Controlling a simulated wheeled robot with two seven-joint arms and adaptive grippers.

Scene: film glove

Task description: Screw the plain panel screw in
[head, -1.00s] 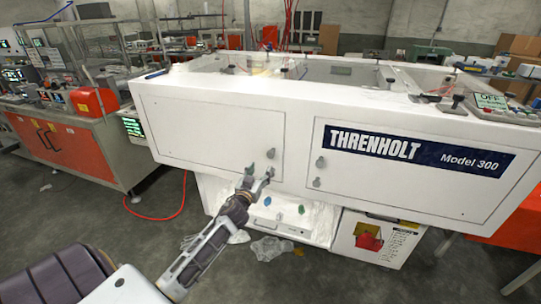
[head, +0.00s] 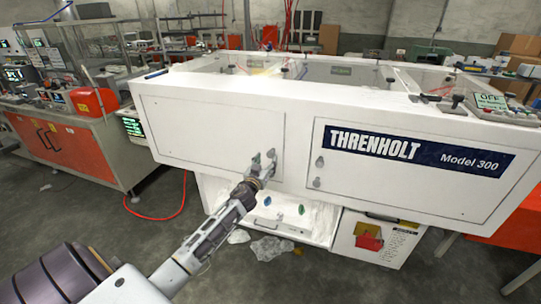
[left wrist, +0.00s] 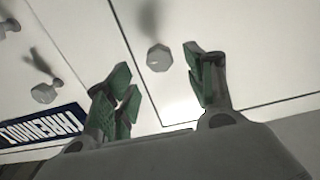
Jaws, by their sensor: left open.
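The white machine has two front panels. A plain grey panel screw (left wrist: 159,57) stands out near the right edge of the left panel (head: 212,125); it also shows in the head view (head: 271,153), partly among my fingers. My left gripper (head: 264,163) is in front of that panel's lower right corner. In the left wrist view my left gripper (left wrist: 160,88) has its green-padded fingers apart, with the screw ahead in the gap between them. I cannot tell whether a finger touches it. My right gripper is not in view.
Two grey screws, an upper (head: 320,161) and a lower (head: 316,182), stand out on the right panel. Clear plastic (head: 271,247) lies on the floor.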

